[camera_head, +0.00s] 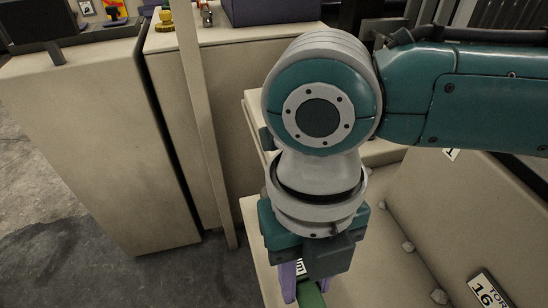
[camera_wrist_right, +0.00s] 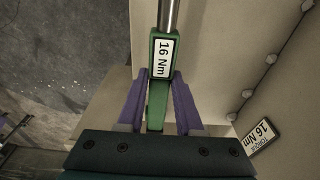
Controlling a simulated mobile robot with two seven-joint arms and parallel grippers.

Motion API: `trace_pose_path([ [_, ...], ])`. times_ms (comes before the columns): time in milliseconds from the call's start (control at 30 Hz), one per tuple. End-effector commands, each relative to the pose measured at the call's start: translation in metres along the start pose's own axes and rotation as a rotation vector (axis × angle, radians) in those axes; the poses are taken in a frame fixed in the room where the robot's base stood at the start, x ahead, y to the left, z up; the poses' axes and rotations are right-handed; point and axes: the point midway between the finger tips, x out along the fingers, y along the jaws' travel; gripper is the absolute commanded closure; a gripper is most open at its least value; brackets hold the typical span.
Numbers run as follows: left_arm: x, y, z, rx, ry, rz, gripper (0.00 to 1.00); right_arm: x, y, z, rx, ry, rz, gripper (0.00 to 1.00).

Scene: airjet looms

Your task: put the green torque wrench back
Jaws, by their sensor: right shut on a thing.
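The green torque wrench (camera_wrist_right: 158,98) with a white "16 Nm" label and a metal shaft is between the purple fingers of my right gripper (camera_wrist_right: 160,104) in the right wrist view. The fingers are shut on its green handle. In the head view the right gripper (camera_head: 299,292) points down at the bottom edge, with a bit of the green wrench (camera_head: 312,296) showing; the rest is hidden or out of frame. A "TORQUE 16 Nm" label (camera_wrist_right: 258,137) is on the beige panel to the right; it also shows in the head view (camera_head: 489,294). My left gripper is not in view.
A beige slanted panel (camera_head: 470,215) with several round pegs along its lower edge is at the right. Beige cabinets (camera_head: 100,130) and a thin upright post (camera_head: 200,120) stand at the left. Grey floor (camera_head: 45,220) is open at the lower left.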

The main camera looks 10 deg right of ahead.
Motion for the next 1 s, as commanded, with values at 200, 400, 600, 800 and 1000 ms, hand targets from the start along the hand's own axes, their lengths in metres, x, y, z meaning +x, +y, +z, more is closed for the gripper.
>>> trace_pose_path([
  [200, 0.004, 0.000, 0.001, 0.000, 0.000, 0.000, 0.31, 0.006, 0.000, 0.001, 0.000, 0.000, 0.001, 1.00],
  [400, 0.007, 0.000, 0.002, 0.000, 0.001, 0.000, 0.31, 0.011, 0.000, 0.002, -0.001, 0.000, 0.000, 1.00],
  [600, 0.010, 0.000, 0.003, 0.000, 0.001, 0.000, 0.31, 0.015, 0.000, 0.002, -0.001, 0.000, 0.001, 1.00],
  [800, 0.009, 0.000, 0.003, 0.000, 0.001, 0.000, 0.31, 0.014, 0.000, 0.002, -0.001, 0.000, 0.000, 0.59],
  [1000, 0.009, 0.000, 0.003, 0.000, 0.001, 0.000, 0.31, 0.014, 0.000, 0.002, -0.001, 0.000, 0.000, 0.36],
])
